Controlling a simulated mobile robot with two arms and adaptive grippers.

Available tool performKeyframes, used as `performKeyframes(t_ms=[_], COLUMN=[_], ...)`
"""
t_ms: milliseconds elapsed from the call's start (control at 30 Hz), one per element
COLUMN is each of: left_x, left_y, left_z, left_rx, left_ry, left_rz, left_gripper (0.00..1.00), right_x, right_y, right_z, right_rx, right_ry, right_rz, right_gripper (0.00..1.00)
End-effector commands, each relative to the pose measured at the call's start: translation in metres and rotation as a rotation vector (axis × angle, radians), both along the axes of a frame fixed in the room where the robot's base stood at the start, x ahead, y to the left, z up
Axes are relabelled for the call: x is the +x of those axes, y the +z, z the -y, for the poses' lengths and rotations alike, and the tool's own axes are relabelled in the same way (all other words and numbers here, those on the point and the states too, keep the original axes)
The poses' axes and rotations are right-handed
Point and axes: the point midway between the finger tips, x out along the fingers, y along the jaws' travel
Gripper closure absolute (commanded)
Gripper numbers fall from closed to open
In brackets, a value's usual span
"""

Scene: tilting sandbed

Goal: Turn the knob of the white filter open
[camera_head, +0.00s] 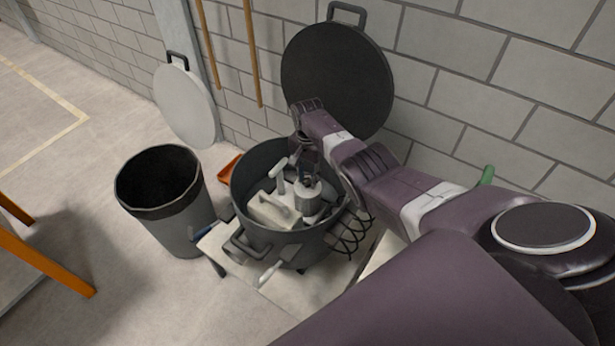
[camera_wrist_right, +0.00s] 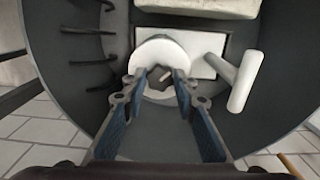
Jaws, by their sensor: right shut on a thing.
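The white filter (camera_head: 307,206) stands inside a dark grey tub (camera_head: 245,180). In the right wrist view its round white top (camera_wrist_right: 158,50) lies between and beyond my fingers. My right gripper (camera_head: 309,182) reaches down into the tub from above. My left gripper is in neither view.
Beside the filter are a pale block (camera_head: 270,211) and a white T-shaped handle (camera_wrist_right: 246,80). Black wire hooks (camera_head: 352,232) hang on the tub's right side. A dark bin (camera_head: 165,215) stands left. Two round lids (camera_head: 338,80) (camera_head: 186,105) lean at the wall.

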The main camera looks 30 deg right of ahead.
Motion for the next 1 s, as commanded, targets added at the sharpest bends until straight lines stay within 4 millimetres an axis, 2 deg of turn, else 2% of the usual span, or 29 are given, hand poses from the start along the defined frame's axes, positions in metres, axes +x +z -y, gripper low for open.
performKeyframes(t_ms=[600,1000], left_x=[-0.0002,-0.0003], left_y=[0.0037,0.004], left_z=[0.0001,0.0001], left_rx=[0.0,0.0], left_ry=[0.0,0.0], left_rz=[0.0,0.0], left_gripper=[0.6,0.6], right_x=[0.0009,0.0009], right_y=[0.0009,0.0008], right_z=[-0.0001,-0.0002], right_rx=[0.0,0.001], right_ry=[0.555,0.75], right_rz=[0.002,0.002], right_gripper=[0.98,0.98])
